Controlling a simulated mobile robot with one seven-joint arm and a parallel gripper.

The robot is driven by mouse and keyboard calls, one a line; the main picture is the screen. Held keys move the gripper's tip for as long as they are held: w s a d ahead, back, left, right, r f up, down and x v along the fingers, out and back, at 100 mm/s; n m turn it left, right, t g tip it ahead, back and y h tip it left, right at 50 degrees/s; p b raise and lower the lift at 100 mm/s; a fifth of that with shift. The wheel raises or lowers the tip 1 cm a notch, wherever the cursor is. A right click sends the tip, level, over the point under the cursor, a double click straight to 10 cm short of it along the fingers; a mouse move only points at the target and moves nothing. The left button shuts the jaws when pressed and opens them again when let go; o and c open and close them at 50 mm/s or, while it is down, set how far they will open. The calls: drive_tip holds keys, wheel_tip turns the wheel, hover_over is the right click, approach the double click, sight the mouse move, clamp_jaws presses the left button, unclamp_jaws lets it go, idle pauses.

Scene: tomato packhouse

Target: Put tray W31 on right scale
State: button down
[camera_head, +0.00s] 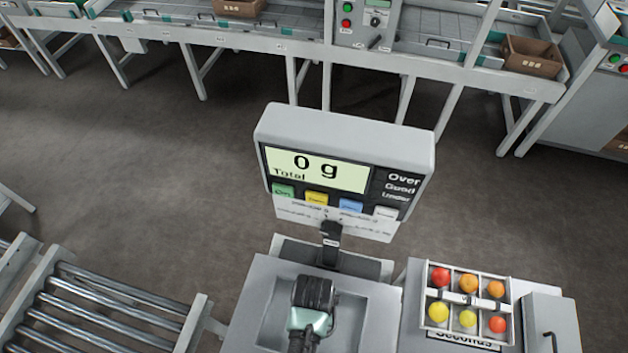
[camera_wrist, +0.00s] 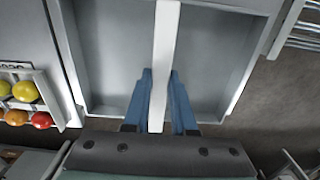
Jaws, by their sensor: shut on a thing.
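My gripper (camera_wrist: 160,75) is shut on a long white bar (camera_wrist: 167,35), with a blue finger on each side. The bar runs over a shallow grey recessed pan (camera_wrist: 110,50); I cannot tell whether it is fixed to it. In the head view my gripper (camera_head: 312,310) is over the recessed grey platform (camera_head: 245,320), below a scale display (camera_head: 345,165) reading 0 g. To the right stands a light tray (camera_head: 468,298) of red, orange and yellow tomatoes, also at the left of the wrist view (camera_wrist: 60,100).
A roller conveyor (camera_head: 110,305) lies at the left. A grey box (camera_head: 550,325) stands right of the tomato tray, on a surface with a partly hidden label. A long conveyor line (camera_head: 250,42) with brown crates (camera_head: 530,55) runs across the back. Open floor lies between.

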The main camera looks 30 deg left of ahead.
wheel_tip(320, 180, down, 5)
drive_tip(key=b, duration=0.4)
drive_tip(key=shift+r, duration=0.2)
drive_tip(key=shift+f+b, duration=0.75)
drive_tip(key=shift+f, duration=0.35)
drive_tip(key=shift+f, duration=0.3)
drive_tip(key=c, duration=0.7)
unclamp_jaws()
drive_tip(key=shift+c, duration=1.4)
drive_tip(key=shift+r, duration=0.15)
